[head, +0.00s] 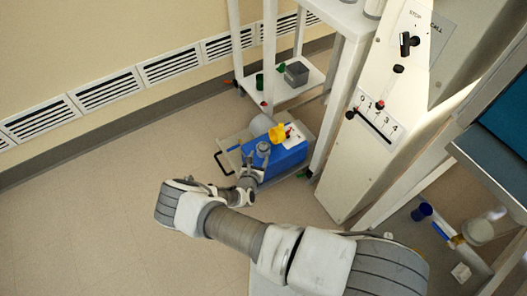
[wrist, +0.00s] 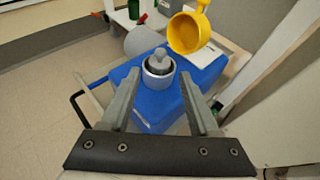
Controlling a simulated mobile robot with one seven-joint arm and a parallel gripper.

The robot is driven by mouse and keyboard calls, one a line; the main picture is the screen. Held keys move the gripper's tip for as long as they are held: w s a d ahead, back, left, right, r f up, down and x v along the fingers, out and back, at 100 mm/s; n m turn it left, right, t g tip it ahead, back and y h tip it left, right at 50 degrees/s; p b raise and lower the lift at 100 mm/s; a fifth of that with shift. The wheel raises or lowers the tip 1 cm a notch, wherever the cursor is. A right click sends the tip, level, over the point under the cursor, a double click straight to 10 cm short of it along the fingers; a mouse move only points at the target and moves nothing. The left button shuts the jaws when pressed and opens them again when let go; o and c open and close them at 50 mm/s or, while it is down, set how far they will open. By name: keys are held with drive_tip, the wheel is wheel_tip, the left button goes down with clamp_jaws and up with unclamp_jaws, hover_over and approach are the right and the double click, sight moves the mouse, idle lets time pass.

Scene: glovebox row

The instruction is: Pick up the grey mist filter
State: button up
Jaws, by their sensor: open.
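The grey mist filter (head: 262,148) stands on top of the blue pump body (head: 287,157), low on the floor side of the room. In the wrist view the filter (wrist: 158,66) is a short upright grey cylinder with a knobbed top. My gripper (wrist: 159,86) is open, with one finger to the left and one to the right of the filter. In the picture the filter shows between and just beyond the fingertips; I cannot tell whether they touch it. In the head view my gripper (head: 254,167) is close to the filter, partly hidden by my wrist.
A yellow cup-like part (wrist: 185,33) stands close behind the filter, to the right. A grey rounded cylinder (wrist: 143,40) lies behind the pump. A black handle (head: 221,163) sticks out at left. A white shelf frame (head: 340,95) rises at right. The floor at left is clear.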

sight(263, 146)
drive_tip(key=b+x, duration=0.3)
drive_tip(key=x, duration=0.3)
drive_tip(key=shift+w+f, duration=0.15)
drive_tip(key=shift+w, duration=0.25)
drive_tip(key=shift+c, duration=0.4)
clamp_jaws()
